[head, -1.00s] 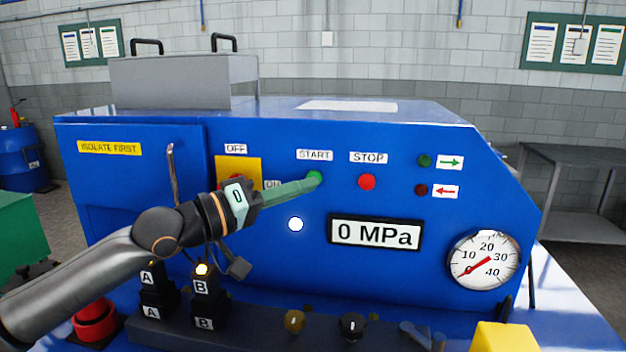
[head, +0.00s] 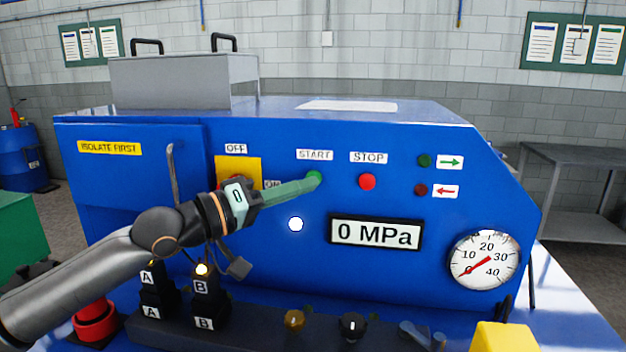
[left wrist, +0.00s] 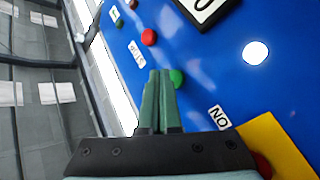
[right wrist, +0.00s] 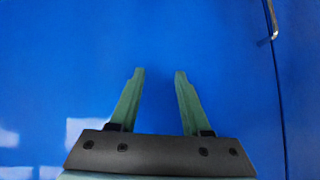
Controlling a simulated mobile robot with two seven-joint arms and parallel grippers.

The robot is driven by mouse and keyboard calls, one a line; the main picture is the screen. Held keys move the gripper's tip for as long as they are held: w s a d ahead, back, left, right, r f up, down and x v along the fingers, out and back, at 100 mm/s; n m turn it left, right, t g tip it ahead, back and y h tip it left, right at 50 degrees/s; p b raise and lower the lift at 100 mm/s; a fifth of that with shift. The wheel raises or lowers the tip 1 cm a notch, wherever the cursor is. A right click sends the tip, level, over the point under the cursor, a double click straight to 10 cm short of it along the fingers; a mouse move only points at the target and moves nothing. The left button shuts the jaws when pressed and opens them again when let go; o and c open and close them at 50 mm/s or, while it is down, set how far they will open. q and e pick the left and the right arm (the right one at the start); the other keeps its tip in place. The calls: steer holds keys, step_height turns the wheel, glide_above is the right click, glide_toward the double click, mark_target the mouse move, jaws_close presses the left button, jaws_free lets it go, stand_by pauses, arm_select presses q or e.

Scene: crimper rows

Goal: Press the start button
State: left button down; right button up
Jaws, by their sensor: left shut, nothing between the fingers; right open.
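The green start button (head: 314,177) sits under the START label (head: 314,155) on the blue machine's front panel. My left gripper (head: 308,183) is shut and empty, its fingertips at the start button in the head view and partly covering it. In the left wrist view the green start button (left wrist: 177,78) shows just right of the shut fingertips (left wrist: 160,74). I cannot tell whether they touch. My right gripper (right wrist: 158,72) is open and empty in front of a blue surface; it is not visible in the head view.
The red stop button (head: 367,182) is right of the start button. A yellow-backed switch (head: 238,165) lies behind my left gripper. The display (head: 375,234) reads 0 MPa, and the gauge needle (head: 476,268) points near 0. Knobs and A/B blocks stand along the front ledge.

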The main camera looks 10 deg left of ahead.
stand_by(0.3)
arm_select(q)
steer(key=shift+w+p, duration=0.4)
steer(key=shift+p, duration=0.25)
steer(key=shift+w, duration=0.5)
stand_by(0.5)
steer(key=shift+s+p, duration=0.55)
steer(key=shift+s, duration=0.35)
